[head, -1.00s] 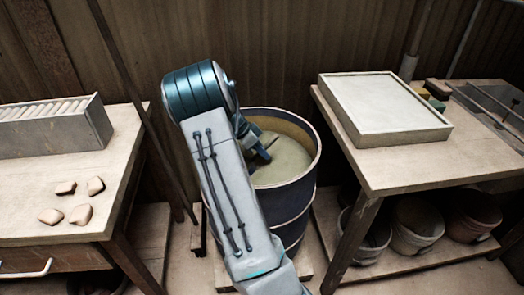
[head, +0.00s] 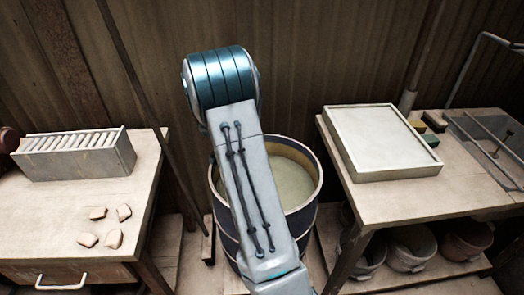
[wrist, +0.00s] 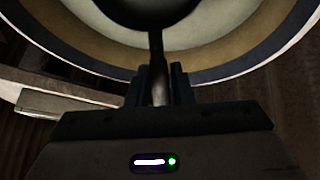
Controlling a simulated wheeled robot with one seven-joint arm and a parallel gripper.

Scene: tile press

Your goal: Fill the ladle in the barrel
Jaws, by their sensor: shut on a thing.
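The barrel (head: 311,207) stands on the floor between two tables, open at the top, with pale liquid (head: 291,184) inside. Its rim (wrist: 262,57) also shows in the wrist view. My gripper (wrist: 167,88) is shut on the dark handle of the ladle (wrist: 157,58). The dark ladle bowl, cut off by the top edge of the wrist view, shows against the barrel's opening. I cannot tell whether the bowl touches the liquid or holds any. In the head view my arm hides the gripper and ladle.
The left table (head: 42,213) holds a slotted grey box (head: 75,160) and several small clay pieces. The right table (head: 440,190) holds a pale framed slab (head: 383,140), with buckets (head: 411,248) below. Thin poles lean on the wall behind.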

